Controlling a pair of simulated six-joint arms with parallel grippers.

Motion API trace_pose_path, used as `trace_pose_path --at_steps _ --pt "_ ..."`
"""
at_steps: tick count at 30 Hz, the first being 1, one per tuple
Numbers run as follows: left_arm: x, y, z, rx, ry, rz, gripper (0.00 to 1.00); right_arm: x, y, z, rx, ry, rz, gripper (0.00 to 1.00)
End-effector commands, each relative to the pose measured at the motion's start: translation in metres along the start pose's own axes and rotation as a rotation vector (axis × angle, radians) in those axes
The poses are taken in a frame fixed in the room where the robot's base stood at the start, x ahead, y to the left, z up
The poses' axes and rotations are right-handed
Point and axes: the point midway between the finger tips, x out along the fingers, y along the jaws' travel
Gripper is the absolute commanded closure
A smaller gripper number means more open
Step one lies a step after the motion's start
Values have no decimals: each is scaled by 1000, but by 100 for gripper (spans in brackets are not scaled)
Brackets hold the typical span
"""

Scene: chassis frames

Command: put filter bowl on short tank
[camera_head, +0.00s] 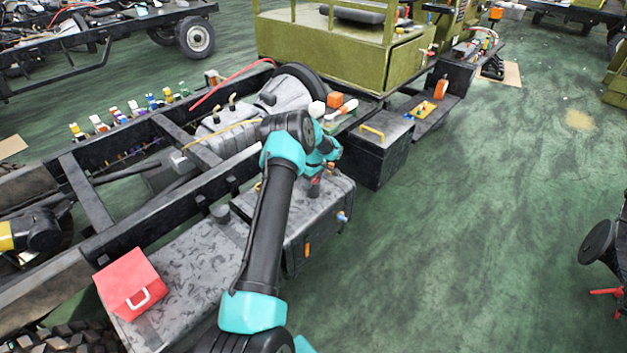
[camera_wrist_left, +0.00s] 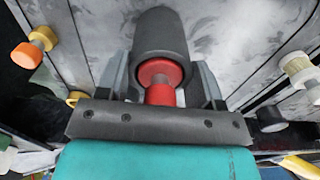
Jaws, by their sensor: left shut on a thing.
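The filter bowl (camera_wrist_left: 160,40) is a dark grey cylinder with a red end, seen large in the left wrist view. My left gripper (camera_wrist_left: 163,80) is shut on it, with one finger on each side. In the head view, my left gripper (camera_head: 318,178) is over the short tank (camera_head: 330,208), a grey mottled box on the side of the chassis frame. A bit of red and grey shows beneath the gripper there. I cannot tell whether the bowl touches the tank, as my arm hides part of the spot. My right gripper is not in view.
A longer grey tank (camera_head: 190,270) bears a red box (camera_head: 131,284) with a white handle. A black box (camera_head: 378,150) with a yellow handle stands right of the short tank. The black frame rail (camera_head: 150,222) runs behind.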

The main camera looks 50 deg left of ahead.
Motion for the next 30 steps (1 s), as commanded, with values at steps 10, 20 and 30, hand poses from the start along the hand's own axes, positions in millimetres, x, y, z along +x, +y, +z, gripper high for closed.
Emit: trace_pose_path --at_steps 10,20,30 --pt "2 0 0 0 0 0 17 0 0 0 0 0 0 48" --pt "1 0 0 0 0 0 14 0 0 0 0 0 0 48" --pt "-39 1 0 1 2 3 14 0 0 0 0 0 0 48"
